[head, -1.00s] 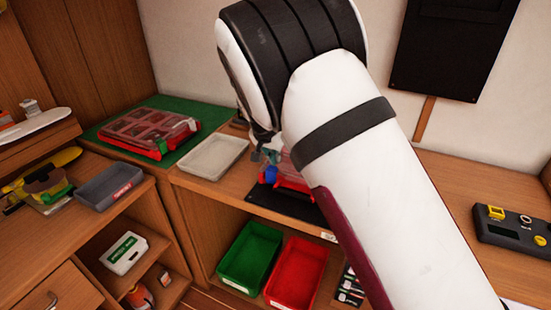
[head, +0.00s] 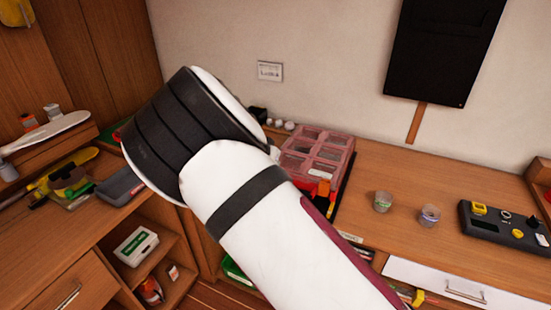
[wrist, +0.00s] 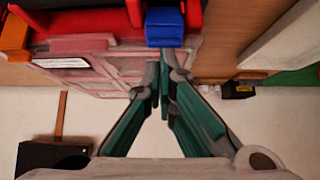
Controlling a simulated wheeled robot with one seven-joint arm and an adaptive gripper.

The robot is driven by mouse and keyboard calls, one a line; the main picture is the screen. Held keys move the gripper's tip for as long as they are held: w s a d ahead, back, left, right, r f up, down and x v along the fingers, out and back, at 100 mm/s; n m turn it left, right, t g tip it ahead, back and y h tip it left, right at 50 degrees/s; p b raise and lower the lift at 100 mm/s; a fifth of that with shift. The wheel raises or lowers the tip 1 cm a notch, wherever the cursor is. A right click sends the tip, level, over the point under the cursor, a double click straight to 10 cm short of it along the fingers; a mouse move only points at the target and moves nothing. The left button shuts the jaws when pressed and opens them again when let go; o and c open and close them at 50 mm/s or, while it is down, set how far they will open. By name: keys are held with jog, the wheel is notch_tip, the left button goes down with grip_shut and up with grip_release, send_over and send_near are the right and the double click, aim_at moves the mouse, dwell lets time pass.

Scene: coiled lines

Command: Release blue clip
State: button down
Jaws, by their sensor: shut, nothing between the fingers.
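The blue clip (wrist: 165,27) is at the top middle of the wrist view, on the red edge of a case with a clear pinkish lid (wrist: 90,62). My gripper (wrist: 160,72) has its green fingers together and empty, with the tips just below the clip in the picture. I cannot tell whether they touch it. In the head view the case (head: 317,155) stands on the bench behind my arm, with an orange clip (head: 322,174) showing. The orange clip also shows in the wrist view (wrist: 14,34). My gripper and the blue clip are hidden behind my arm in the head view.
Two small clear cups (head: 382,201) (head: 429,215) and a dark device with yellow knobs (head: 503,226) stand on the bench to the right. Bare bench lies between the case and the cups. A black panel (head: 443,50) hangs on the wall.

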jog(key=shift+s+a+f+p, duration=0.15)
jog(key=shift+s+a+p, duration=0.1)
jog(key=shift+s, duration=0.15)
jog(key=shift+s+a+f+p, duration=0.1)
jog(key=shift+s+p, duration=0.15)
jog(key=shift+s, duration=0.15)
jog(key=shift+w+d+f+b, duration=0.25)
jog(key=shift+w+f+b, duration=0.15)
jog(key=shift+w, duration=0.3)
jog(key=shift+r, duration=0.15)
jog(key=shift+w+d+r, duration=0.15)
jog(key=shift+w+r, duration=0.05)
jog(key=shift+w+d+r, duration=0.2)
jog(key=shift+w+r, duration=0.3)
jog(key=shift+r, duration=0.15)
jog(key=shift+w+d+r, duration=0.2)
jog(key=shift+w+r, duration=0.3)
jog(key=shift+r, duration=0.1)
jog(key=s+a+r, duration=0.3)
jog(key=s, duration=0.6)
jog(key=shift+a+r, duration=0.2)
